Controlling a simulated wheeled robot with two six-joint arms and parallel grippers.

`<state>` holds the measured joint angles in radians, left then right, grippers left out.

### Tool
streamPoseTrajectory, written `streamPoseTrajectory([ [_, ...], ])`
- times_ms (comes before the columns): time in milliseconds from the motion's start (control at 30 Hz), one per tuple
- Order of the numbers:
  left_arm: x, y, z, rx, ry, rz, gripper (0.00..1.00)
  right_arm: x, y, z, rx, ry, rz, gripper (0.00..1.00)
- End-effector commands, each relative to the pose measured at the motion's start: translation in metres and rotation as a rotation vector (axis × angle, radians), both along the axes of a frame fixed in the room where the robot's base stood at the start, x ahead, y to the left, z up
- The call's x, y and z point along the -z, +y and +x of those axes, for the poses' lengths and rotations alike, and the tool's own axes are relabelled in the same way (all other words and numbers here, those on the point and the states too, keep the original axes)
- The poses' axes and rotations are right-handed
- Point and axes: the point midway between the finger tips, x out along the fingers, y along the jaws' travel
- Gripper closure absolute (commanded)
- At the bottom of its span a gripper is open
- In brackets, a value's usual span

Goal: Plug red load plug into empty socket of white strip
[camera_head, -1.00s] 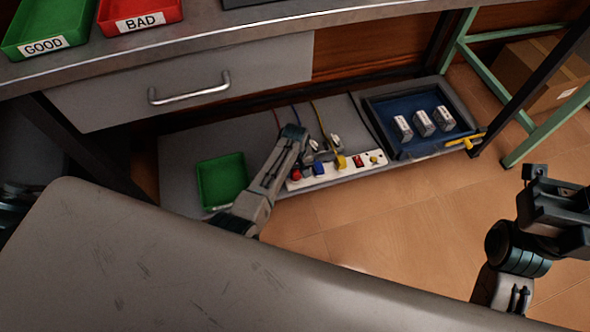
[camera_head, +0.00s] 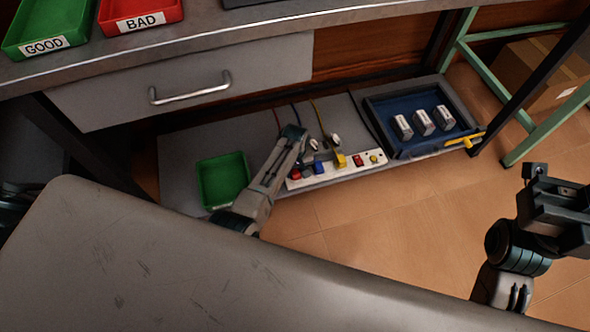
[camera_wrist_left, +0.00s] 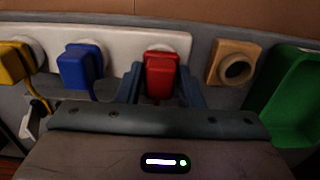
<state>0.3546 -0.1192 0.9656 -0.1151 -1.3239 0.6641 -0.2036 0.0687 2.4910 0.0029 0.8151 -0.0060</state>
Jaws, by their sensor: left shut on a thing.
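The red load plug (camera_wrist_left: 161,73) is between the fingers of my left gripper (camera_wrist_left: 161,88) in the left wrist view, in front of the end of the white strip (camera_wrist_left: 120,40). I cannot tell whether it is fully seated in the socket. In the head view the red plug (camera_head: 295,175) shows small at the left end of the strip (camera_head: 345,173), partly covered by my left gripper (camera_head: 302,164). A blue plug (camera_wrist_left: 80,66) and a yellow plug (camera_wrist_left: 15,62) sit in the strip beside it. My right gripper (camera_head: 540,172) is far right; its jaws are unclear.
A tan block with a round hole (camera_wrist_left: 217,62) and a green tray (camera_head: 222,180) are beside the strip. A blue-lined tray (camera_head: 400,145) with several silver blocks stands at the right. The workbench drawer (camera_head: 190,92) overhangs behind; floor in front is clear.

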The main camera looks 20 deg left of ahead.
Motion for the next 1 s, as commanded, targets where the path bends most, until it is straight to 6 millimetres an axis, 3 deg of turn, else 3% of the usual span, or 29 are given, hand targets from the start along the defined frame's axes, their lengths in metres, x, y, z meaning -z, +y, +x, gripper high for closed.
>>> streamPoseTrajectory([
  [367,0.0044,0.0001,0.0001,0.0,0.0,0.0,0.89,0.0008,0.0,-0.0001,0.0,0.0,0.0,1.0],
  [400,0.0042,0.0,0.0002,0.0,0.0,0.0,0.6,0.0007,0.0001,-0.0001,0.0,0.0,0.0,1.0],
  [500,0.0041,0.0001,0.0002,0.0,0.0,0.0,0.41,0.0007,0.0001,-0.0001,0.0,0.0,0.0,1.0],
  [700,0.0041,0.0001,0.0001,0.0,0.0,0.0,0.41,0.0007,0.0001,-0.0002,0.0,0.0,0.0,1.0],
  [833,0.0042,0.0001,-0.0001,0.0,0.0,0.0,0.19,0.0007,0.0001,-0.0002,0.0,0.0,0.0,1.0],
  [1000,0.0042,0.0,0.0,0.0,0.0,0.0,0.19,0.0007,0.0001,-0.0001,0.0,0.0,0.0,1.0],
])
